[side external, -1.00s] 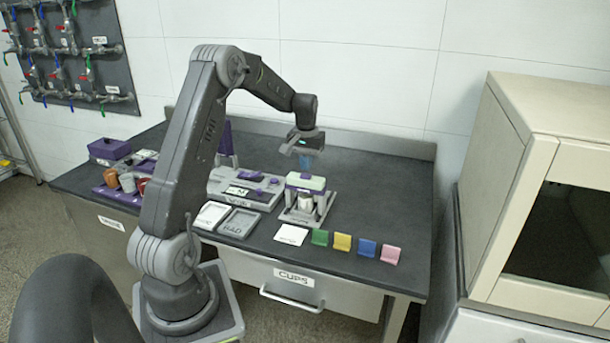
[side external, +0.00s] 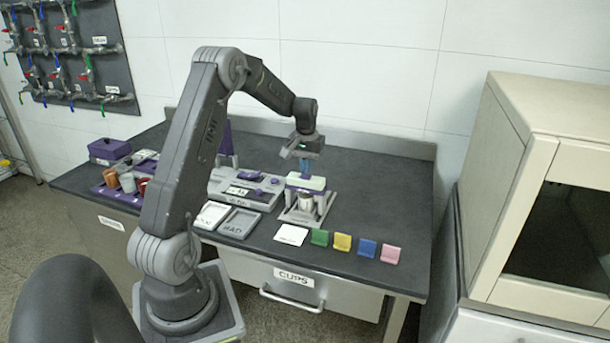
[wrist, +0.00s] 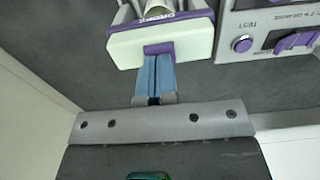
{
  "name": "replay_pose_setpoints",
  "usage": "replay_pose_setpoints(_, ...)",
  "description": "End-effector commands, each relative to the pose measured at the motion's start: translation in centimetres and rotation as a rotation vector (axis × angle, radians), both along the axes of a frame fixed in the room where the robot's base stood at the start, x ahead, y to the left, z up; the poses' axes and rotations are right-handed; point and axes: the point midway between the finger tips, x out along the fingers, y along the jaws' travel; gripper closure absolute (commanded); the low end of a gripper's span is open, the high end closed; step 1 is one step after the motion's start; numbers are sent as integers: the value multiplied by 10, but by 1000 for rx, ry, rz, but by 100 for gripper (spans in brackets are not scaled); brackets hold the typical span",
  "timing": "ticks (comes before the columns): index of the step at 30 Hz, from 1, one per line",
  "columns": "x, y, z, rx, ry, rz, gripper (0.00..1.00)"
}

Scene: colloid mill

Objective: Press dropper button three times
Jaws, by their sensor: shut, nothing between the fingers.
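The dropper (side external: 306,183) stands on the table, with a pale green top and purple parts over a small grey base frame. It also shows at the top of the wrist view (wrist: 180,40). Its purple button (wrist: 158,48) is at the edge of the pale green top, partly hidden by the fingers. My gripper (side external: 305,172) is shut and empty, pointing down just above the dropper. In the wrist view, its blue fingertips (wrist: 155,60) are at the purple button; I cannot tell whether they touch it. A cup (side external: 307,201) stands under the dropper.
A grey device (side external: 230,187) with purple controls stands to the left, its TEST button (wrist: 242,44) near the dropper. Trays (side external: 240,222), a white card (side external: 291,235) and coloured holders (side external: 343,242) lie in front. The table's right side is clear.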

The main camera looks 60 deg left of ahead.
Motion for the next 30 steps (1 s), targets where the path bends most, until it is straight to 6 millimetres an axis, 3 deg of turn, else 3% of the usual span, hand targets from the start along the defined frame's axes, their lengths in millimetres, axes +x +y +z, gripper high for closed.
replay_pose_setpoints(30,0,0,-12,-1,1,0,100)
